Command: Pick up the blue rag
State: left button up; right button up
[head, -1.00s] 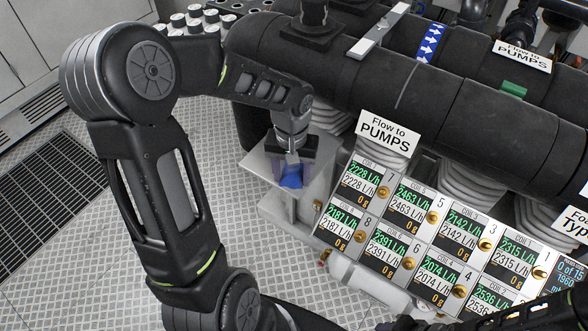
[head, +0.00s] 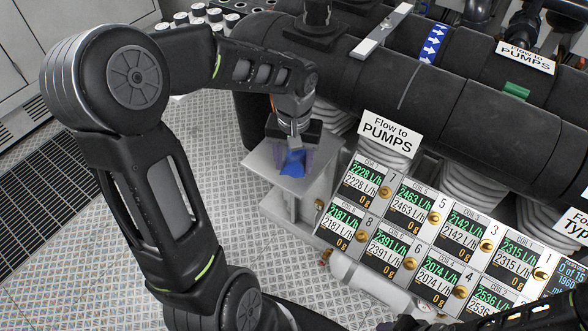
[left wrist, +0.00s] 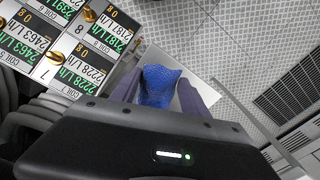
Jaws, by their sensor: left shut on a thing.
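The blue rag (head: 292,163) is between the fingers of my left gripper (head: 294,157), over the small grey metal stand (head: 262,160). In the left wrist view the rag (left wrist: 158,86) is bunched up between the two purple-grey fingers of the left gripper (left wrist: 160,92), which are shut on it. The stand's pale top (left wrist: 190,62) shows behind it. The rag appears raised a little above the stand top, but I cannot tell whether its lower edge still touches.
A board of flow displays (head: 420,240) with brass knobs stands right of the stand. Large black pipes (head: 400,85) run behind it, with a "Flow to PUMPS" sign (head: 390,133) in front. The patterned floor (head: 240,230) to the left is clear.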

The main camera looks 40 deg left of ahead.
aim_at(294, 163)
pick_arm(q)
notch_tip(294, 163, up, 6)
jog(key=shift+f, duration=0.25)
dwell(0.5)
